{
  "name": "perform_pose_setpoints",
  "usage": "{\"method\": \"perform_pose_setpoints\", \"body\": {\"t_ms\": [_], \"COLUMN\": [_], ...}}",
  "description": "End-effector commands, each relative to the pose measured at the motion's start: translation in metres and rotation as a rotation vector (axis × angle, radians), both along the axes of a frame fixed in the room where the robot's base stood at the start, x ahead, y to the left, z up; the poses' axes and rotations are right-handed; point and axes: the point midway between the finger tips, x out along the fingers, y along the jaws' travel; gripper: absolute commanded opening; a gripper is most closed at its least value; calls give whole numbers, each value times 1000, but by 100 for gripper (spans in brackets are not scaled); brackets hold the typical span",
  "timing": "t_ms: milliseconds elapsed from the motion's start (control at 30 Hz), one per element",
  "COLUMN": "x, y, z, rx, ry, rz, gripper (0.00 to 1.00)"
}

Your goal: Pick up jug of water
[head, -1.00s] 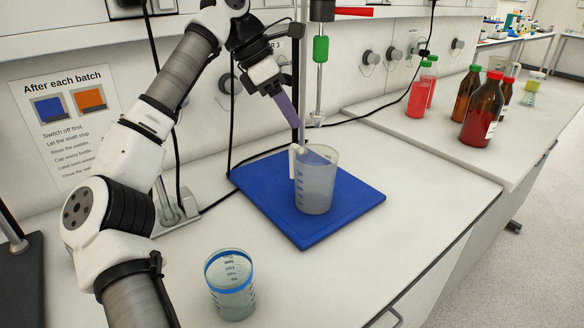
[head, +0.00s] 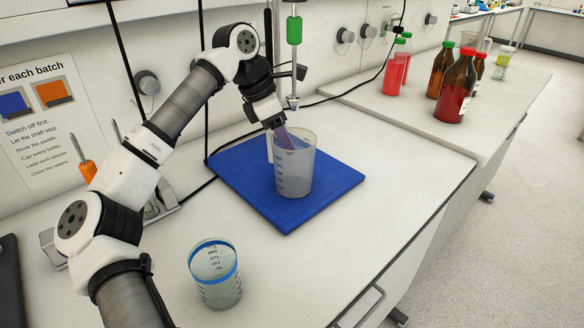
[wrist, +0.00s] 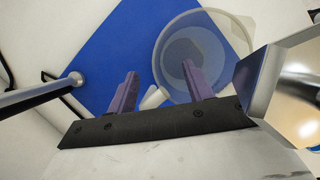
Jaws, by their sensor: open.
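A translucent grey jug (head: 296,175) with graduation marks stands upright on a blue mat (head: 335,183). Its pale handle (head: 270,149) is on the left side. In the wrist view the jug (wrist: 228,30) is seen from above, and the handle (wrist: 153,97) lies between my two purple fingers. My gripper (head: 283,137) points down at the jug's handle side and is open. In the wrist view my gripper (wrist: 156,80) has one finger over the jug's mouth and the other outside, over the mat. Whether the fingers touch the jug cannot be told.
A clear beaker with a blue rim band (head: 215,275) stands at the front of the bench. A metal shaft with a green sleeve (head: 294,30) hangs behind the jug. Red bottles (head: 396,70) and brown bottles (head: 457,88) stand on the right bench. The bench front right is clear.

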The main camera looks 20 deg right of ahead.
Motion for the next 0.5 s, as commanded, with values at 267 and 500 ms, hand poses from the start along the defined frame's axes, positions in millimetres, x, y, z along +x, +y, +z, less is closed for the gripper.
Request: {"method": "perform_pose_setpoints", "body": {"t_ms": [267,500], "x": [-3,-3], "y": [-11,-11], "z": [-27,-27], "rx": [-1,0], "ry": [1,0], "rz": [0,0], "gripper": [51,46]}}
